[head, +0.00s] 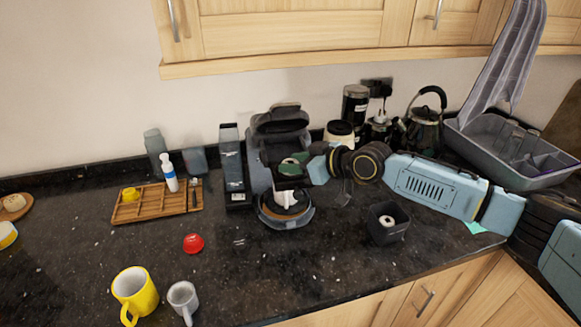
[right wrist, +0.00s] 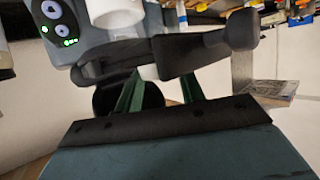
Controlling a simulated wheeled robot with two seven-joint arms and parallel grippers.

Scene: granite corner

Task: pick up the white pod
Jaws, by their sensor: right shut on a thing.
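The white pod (right wrist: 149,73) shows as a small pale piece between the green fingers of my right gripper (right wrist: 160,92) in the right wrist view. The right gripper is shut on it, and the fingers and a dark machine part hide most of it. In the head view my right gripper (head: 290,168) reaches in from the right, at the front of the black coffee machine (head: 281,118), under its raised top. The pod is too small to make out clearly there. My left gripper is not in view.
A white cup-like piece (head: 286,198) is below the gripper on the machine's base. A dark bin (head: 388,236) holds a small white round thing. A red pod (head: 194,243), wooden rack (head: 150,208), yellow mug (head: 134,291) and grey mug (head: 183,297) stand left. The front middle counter is clear.

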